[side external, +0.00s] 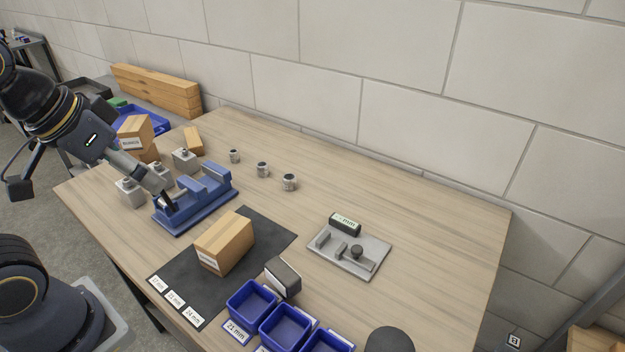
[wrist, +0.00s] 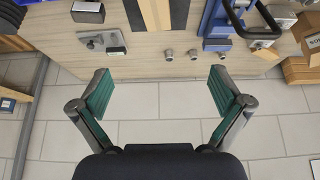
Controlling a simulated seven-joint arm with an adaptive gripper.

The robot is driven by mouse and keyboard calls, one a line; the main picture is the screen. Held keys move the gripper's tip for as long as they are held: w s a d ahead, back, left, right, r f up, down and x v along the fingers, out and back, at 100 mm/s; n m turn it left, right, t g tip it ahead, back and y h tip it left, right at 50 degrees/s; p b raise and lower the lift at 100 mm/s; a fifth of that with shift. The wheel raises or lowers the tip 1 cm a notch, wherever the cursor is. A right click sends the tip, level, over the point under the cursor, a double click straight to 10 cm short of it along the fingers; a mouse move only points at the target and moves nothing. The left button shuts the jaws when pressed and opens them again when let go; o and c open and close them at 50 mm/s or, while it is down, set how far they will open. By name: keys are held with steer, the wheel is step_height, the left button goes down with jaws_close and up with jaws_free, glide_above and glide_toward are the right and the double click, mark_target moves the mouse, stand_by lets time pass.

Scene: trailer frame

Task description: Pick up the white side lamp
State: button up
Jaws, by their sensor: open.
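I cannot make out a thing that is clearly a white side lamp. A dark block with a pale grey face (side external: 283,277) lies tilted beside the blue bins, but I cannot tell whether it is a lamp. Several pale grey blocks with small tops, one of them at the back (side external: 185,160), stand around the blue fixture. My gripper (side external: 165,200) is at the left end of the blue fixture (side external: 207,200) in the side view. In the wrist view my gripper (wrist: 158,92) has its fingers wide apart, with nothing between them.
A cardboard box (side external: 224,242) stands on a black mat (side external: 262,228). Blue bins (side external: 286,326) line the front edge. Three small metal cylinders, one here (side external: 289,182), stand near the back. A grey plate (side external: 365,255) holds small parts. The right of the wooden table (side external: 440,225) is clear.

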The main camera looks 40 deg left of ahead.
steer(key=m+g, duration=0.2)
steer(key=g, duration=0.4)
glide_above(282, 270)
step_height(282, 270, down, 8)
step_height(282, 270, down, 10)
steer(key=shift+s+d+r, duration=0.1)
steer(key=shift+s+r, duration=0.05)
steer(key=shift+r, duration=0.05)
steer(key=shift+w+f, duration=0.2)
steer(key=shift+f, duration=2.85)
steer(key=c, duration=1.3)
